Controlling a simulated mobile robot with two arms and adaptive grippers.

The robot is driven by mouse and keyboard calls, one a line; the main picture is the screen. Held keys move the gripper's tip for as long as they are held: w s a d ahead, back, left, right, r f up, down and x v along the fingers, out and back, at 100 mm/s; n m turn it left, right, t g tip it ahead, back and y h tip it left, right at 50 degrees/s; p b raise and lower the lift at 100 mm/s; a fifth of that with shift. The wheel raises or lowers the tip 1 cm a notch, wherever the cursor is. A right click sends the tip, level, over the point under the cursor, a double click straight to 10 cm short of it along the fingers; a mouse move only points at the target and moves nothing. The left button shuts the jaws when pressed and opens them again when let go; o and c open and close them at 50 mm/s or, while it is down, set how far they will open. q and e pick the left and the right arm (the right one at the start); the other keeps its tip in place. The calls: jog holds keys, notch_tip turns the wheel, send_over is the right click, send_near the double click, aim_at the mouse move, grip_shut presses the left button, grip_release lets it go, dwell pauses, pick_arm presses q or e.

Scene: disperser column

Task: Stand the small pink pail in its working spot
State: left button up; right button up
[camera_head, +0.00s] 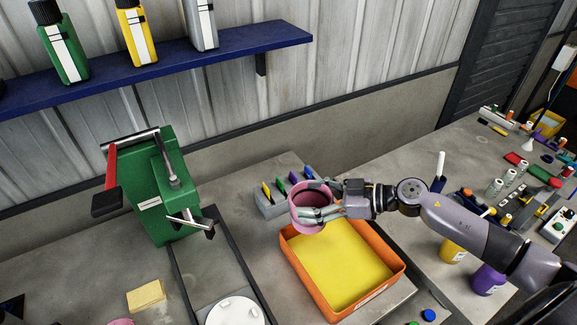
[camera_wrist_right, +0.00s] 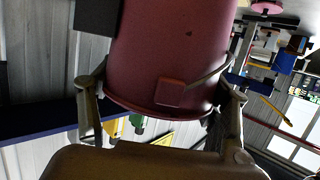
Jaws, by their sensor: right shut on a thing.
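The small pink pail (camera_head: 296,207) is held above the back left part of an orange tray (camera_head: 296,262), its opening facing up toward the head camera. My right gripper (camera_head: 318,213) comes in from the right and is shut on the pail. In the right wrist view the pail (camera_wrist_right: 170,55) fills the middle between the two fingers, with a square pad on its wall. The green disperser column (camera_head: 150,195), with a red-and-black lever, stands to the left. A white round disc (camera_head: 236,311) lies in front of it. My left gripper is not in view.
A grey block (camera_head: 270,205) with coloured pieces stands behind the pail. A yellow pad (camera_head: 146,296) lies on the left counter. A blue shelf (camera_head: 170,64) with bottles hangs on the wall. Bottles and small tools crowd the right counter. Bare counter lies between column and tray.

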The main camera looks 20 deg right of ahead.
jog(key=s+a+r+b, duration=0.1)
jog(key=s+a+b, duration=0.4)
jog(key=s, duration=0.3)
jog(key=shift+s+a+r+b, duration=0.15)
jog(key=shift+s+a+b, duration=0.05)
jog(key=shift+b, duration=0.3)
